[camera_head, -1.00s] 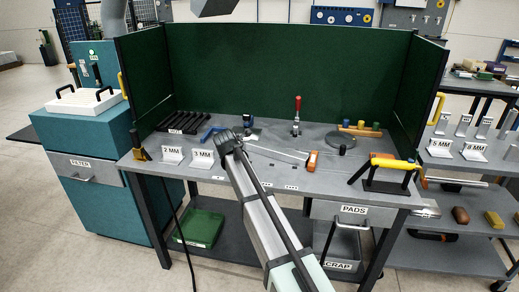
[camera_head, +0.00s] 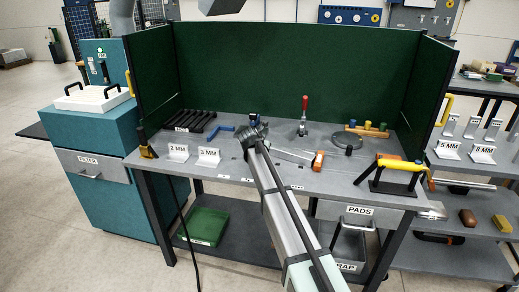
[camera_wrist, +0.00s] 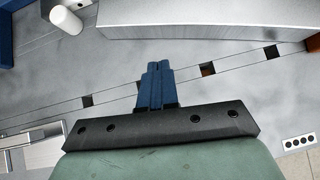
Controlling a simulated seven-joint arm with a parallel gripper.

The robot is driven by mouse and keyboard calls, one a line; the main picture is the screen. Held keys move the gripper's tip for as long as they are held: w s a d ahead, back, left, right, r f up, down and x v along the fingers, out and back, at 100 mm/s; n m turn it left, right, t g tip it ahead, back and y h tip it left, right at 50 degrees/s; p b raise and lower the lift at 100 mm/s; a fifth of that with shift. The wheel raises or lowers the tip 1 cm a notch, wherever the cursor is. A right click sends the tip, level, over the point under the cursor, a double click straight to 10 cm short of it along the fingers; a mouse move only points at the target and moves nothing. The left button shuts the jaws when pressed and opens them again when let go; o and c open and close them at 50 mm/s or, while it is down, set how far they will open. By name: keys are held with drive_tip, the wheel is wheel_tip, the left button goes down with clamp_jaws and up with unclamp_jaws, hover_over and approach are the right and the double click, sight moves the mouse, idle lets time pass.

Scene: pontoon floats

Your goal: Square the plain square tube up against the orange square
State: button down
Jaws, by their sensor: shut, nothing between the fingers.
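The plain square tube (camera_head: 291,154) lies on the grey bench top as a light metal bar. Its right end is close to the orange square (camera_head: 318,160); I cannot tell whether they touch. In the wrist view the tube (camera_wrist: 210,20) runs across the top, and a sliver of the orange square (camera_wrist: 314,42) shows at the right edge. My gripper (camera_head: 252,133) is over the bench at the left end of the tube. In the wrist view its blue fingers (camera_wrist: 157,84) are shut together and empty, apart from the tube, on its near side.
A blue square (camera_head: 220,131) lies left of my gripper. A red-handled clamp (camera_head: 304,115) stands behind the tube. A round dark disc (camera_head: 346,141) and a yellow-handled tool on a stand (camera_head: 390,168) are to the right. Number plates (camera_head: 208,157) stand front left. Green screens enclose the back and sides.

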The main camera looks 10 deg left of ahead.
sight(282, 152)
drive_tip(key=w, duration=0.1)
drive_tip(key=w+f, duration=0.1)
drive_tip(key=w, duration=0.1)
drive_tip(key=shift+w+d, duration=0.15)
drive_tip(key=shift+w, duration=0.15)
drive_tip(key=shift+w+d, duration=0.15)
drive_tip(key=shift+w, duration=0.6)
drive_tip(key=shift+w, duration=0.1)
drive_tip(key=shift+w, duration=0.8)
drive_tip(key=shift+d, duration=0.1)
drive_tip(key=shift+s, duration=0.15)
